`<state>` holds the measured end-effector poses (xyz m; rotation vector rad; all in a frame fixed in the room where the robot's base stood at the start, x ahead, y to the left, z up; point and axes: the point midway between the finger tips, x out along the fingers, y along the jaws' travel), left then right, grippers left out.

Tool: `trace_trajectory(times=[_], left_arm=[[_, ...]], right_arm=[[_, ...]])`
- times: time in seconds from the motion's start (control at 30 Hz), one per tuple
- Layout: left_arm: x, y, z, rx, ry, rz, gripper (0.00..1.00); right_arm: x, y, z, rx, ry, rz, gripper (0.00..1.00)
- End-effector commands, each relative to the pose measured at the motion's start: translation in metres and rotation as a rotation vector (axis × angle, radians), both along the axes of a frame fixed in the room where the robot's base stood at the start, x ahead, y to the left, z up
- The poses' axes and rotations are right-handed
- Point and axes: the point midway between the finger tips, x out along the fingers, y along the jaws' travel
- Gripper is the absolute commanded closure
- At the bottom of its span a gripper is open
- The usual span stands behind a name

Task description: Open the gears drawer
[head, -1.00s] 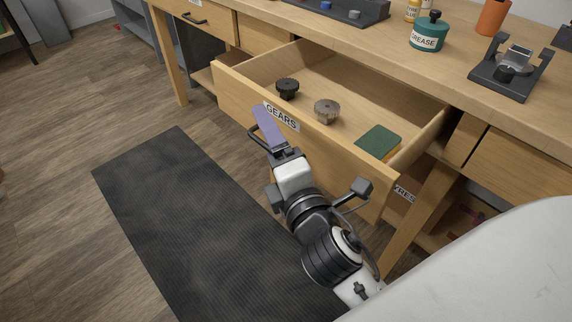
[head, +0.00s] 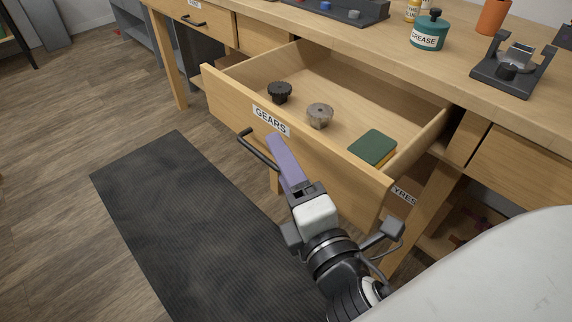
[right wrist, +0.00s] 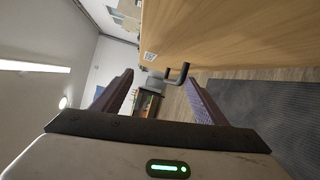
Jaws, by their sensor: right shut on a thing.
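The gears drawer stands pulled far out of the workbench, its front (head: 330,160) marked with a GEARS label (head: 270,121). Its dark bar handle (head: 258,150) is on the front, partly hidden by my right gripper (head: 275,140). The handle also shows near the fingertips in the right wrist view (right wrist: 178,76). My right gripper, with purple fingers, is shut on the handle, though the exact contact is hard to see. Inside the drawer lie a black gear (head: 280,92), a grey-brown gear (head: 320,115) and a green-and-yellow pad (head: 372,147). My left gripper is not in view.
The bench top (head: 380,45) holds a grease pot (head: 428,32), an orange cup (head: 494,16) and a dark stand (head: 513,65). A black mat (head: 165,215) covers floor before the bench.

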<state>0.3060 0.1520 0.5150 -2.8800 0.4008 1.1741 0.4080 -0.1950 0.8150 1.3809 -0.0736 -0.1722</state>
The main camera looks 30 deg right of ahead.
Motion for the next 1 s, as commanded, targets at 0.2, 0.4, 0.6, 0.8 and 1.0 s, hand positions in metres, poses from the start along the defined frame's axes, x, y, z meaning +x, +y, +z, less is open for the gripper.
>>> trace_trajectory(times=[0.2, 0.4, 0.6, 0.8, 1.0], left_arm=[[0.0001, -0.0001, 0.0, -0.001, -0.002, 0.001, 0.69], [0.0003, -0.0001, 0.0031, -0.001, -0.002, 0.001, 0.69], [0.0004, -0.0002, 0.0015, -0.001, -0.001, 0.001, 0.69], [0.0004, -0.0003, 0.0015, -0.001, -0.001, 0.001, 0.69], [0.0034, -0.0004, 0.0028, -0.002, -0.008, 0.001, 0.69]], right_arm=[[-0.0019, -0.0008, 0.0172, -0.004, -0.039, 0.001, 0.72], [-0.0023, -0.0007, 0.0151, -0.003, -0.031, 0.001, 0.72], [-0.0024, -0.0002, 0.0118, -0.002, -0.028, 0.002, 0.72], [-0.0025, 0.0, 0.0105, -0.001, -0.025, 0.003, 0.72], [-0.0027, 0.0002, 0.0097, -0.001, -0.023, 0.002, 0.72]])
